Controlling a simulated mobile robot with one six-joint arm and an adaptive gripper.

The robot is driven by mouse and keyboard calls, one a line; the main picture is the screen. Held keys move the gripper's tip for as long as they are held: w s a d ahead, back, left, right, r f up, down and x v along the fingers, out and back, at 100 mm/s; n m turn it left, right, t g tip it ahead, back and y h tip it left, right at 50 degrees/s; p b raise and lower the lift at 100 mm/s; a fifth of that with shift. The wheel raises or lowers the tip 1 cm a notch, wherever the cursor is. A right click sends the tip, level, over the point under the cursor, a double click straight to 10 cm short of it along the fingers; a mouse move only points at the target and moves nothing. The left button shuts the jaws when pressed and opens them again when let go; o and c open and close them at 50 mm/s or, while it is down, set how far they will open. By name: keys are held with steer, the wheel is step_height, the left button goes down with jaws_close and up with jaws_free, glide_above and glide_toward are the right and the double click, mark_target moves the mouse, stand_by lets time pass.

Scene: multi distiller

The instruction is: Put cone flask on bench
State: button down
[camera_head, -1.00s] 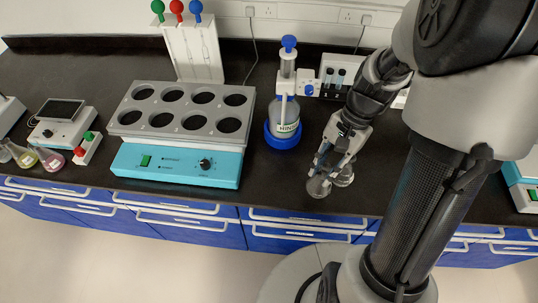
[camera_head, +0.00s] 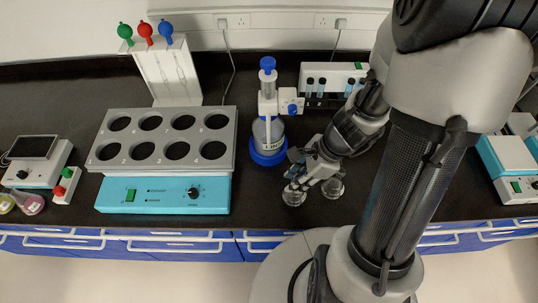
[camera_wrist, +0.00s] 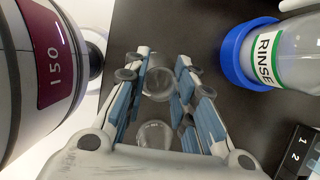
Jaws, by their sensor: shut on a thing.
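My gripper (camera_head: 295,182) is low over the black bench (camera_head: 225,208), near its front edge. Its fingers are shut on a clear glass cone flask (camera_head: 294,198), which also shows between the fingertips in the wrist view (camera_wrist: 158,78). The held flask is upright at bench level; I cannot tell if its base touches the bench. A second clear flask (camera_head: 332,188) stands on the bench to the right, beneath my wrist. It also shows in the wrist view (camera_wrist: 153,134), nearer my palm. My fingers partly hide the held flask's neck.
A rinse bottle (camera_head: 268,138) in a blue base stands just behind my gripper. A turquoise bath with round wells (camera_head: 165,190) is to the left. A tube rack (camera_head: 325,98) stands behind. Coloured flasks (camera_head: 31,204) are far left. Bare bench lies in front of the bottle.

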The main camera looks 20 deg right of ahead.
steer(key=w+a+f+b, duration=0.1)
steer(key=w+a, duration=0.4)
steer(key=w, duration=0.3)
steer(key=shift+f, duration=0.35)
steer(key=shift+f, duration=0.15)
steer(key=c, duration=1.3)
jaws_free()
